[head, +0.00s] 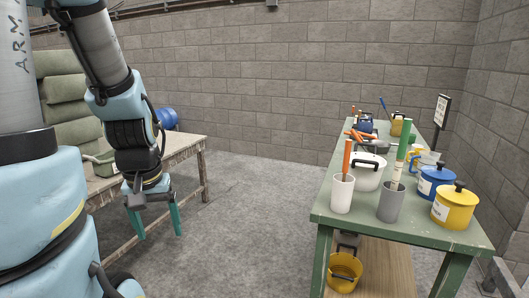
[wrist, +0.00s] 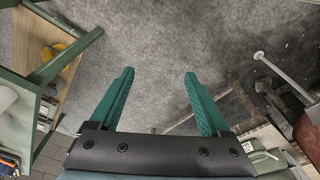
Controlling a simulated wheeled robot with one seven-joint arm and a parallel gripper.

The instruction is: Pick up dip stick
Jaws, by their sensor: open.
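Two sticks stand upright on the green table (head: 335,219) in the head view. An orange stick (head: 347,157) rises from a white cup (head: 342,194). A green stick with a pale lower part (head: 403,141) rises from a grey cup (head: 391,203). I cannot tell which is the dip stick; the cups hide their lower ends. My gripper (head: 160,234) hangs at the left, pointing down, well away from both. In the wrist view its green fingers (wrist: 159,73) are apart, with only grey floor between them.
A white lidded pot (head: 368,177), a blue pot (head: 436,183) and a yellow pot (head: 455,207) crowd the green table. A yellow bucket (head: 344,271) sits on its lower shelf. A wooden table (head: 187,153) stands behind my arm. Open floor (head: 262,220) lies between the tables.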

